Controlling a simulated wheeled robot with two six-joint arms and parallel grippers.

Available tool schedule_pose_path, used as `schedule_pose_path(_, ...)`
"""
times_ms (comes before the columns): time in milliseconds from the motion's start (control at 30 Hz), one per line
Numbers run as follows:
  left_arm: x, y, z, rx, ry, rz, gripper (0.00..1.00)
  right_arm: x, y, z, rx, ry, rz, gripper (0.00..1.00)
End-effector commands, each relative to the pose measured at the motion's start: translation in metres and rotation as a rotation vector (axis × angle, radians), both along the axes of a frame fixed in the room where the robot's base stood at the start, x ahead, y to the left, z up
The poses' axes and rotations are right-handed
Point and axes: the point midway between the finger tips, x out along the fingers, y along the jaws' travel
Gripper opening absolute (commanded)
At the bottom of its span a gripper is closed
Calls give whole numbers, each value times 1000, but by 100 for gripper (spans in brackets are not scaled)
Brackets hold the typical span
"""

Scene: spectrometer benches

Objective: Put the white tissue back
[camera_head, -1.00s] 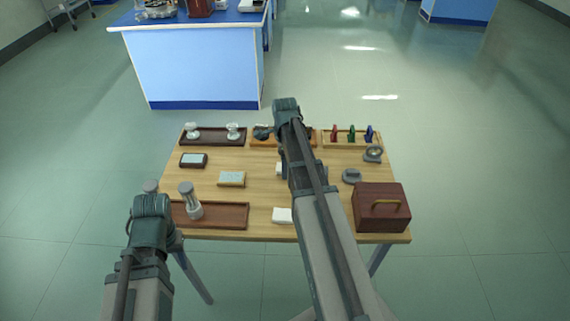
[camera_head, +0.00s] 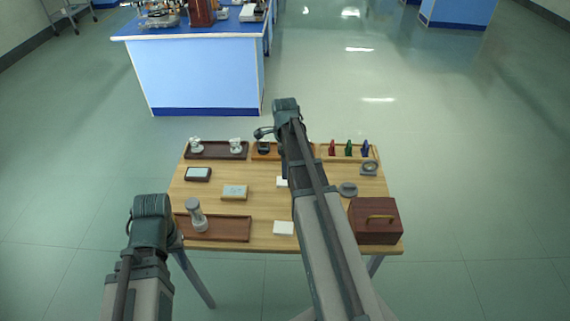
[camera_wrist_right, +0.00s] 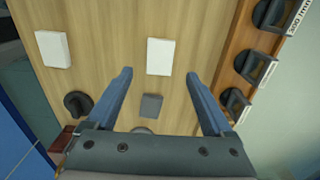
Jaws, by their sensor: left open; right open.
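Two flat white pieces lie on the wooden table; I cannot tell which is the tissue. One white piece (camera_head: 284,228) lies near the front edge, right of the front brown tray (camera_head: 230,229). The other white piece (camera_head: 281,183) is further back, partly hidden by my right arm. In the right wrist view, one white piece (camera_wrist_right: 160,56) lies just beyond and between the fingertips, and another (camera_wrist_right: 53,49) lies left. My right gripper (camera_wrist_right: 158,76) is open and empty above the table. My left gripper (camera_head: 152,204) is left of the table's front; its fingers are hidden.
A brown box with a handle (camera_head: 375,221) stands at the front right. Behind are a dark tray (camera_head: 217,151) and a rack with red, green and blue pieces (camera_head: 348,149).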

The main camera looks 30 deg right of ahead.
Motion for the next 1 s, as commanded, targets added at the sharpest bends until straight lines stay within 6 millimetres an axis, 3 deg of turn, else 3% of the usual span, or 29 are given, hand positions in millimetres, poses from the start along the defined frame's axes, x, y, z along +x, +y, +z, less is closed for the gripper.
schedule_pose_path(33, 0, 0, 17, 0, 0, 0, 50, 0, 0, 17, 0, 0, 0, 86)
schedule_pose_path(100, 0, 0, 27, 0, 0, 0, 50, 0, 0, 27, 0, 0, 0, 86)
schedule_pose_path(300, 0, 0, 48, 0, 0, 0, 50, 0, 0, 48, 0, 0, 0, 86)
schedule_pose_path(733, 0, 0, 50, 0, 0, 0, 50, -1, 6, 50, -1, 1, 27, 86)
schedule_pose_path(867, 0, 0, 50, 0, 0, 0, 50, -11, 48, 50, -5, 10, 258, 86)
schedule_pose_path(1000, 0, 0, 50, 0, 0, 0, 50, -38, 128, 50, -16, 32, 768, 86)
